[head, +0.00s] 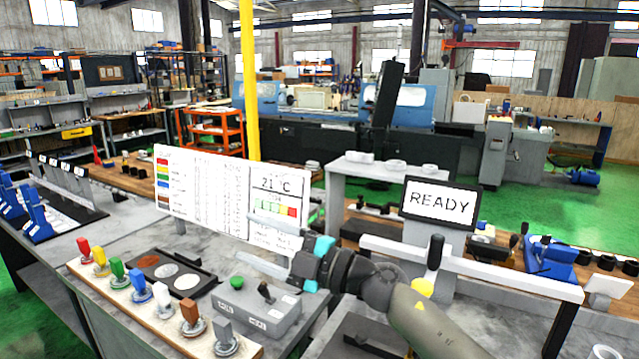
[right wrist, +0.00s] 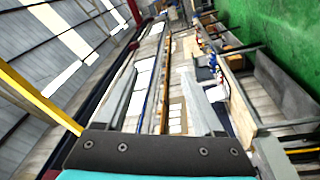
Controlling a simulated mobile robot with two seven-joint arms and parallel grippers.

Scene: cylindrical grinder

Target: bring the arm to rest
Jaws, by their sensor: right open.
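My right arm comes in from the lower right in the head view, and its gripper (head: 262,248) points left above the workbench. The two grey fingers are apart with nothing between them. They are over the area between the whiteboard chart and the grey control box, clear of both as far as I can tell. In the right wrist view the gripper's fingers (right wrist: 170,95) also stand apart and empty, with the hall behind. My left gripper does not show.
A control box (head: 262,312) with a green button and lever sits below the gripper. A row of coloured-handled stamps (head: 138,278) stands to its left. A chart board (head: 200,190) stands behind. A READY screen (head: 440,203) and a white rail (head: 520,274) are near my arm.

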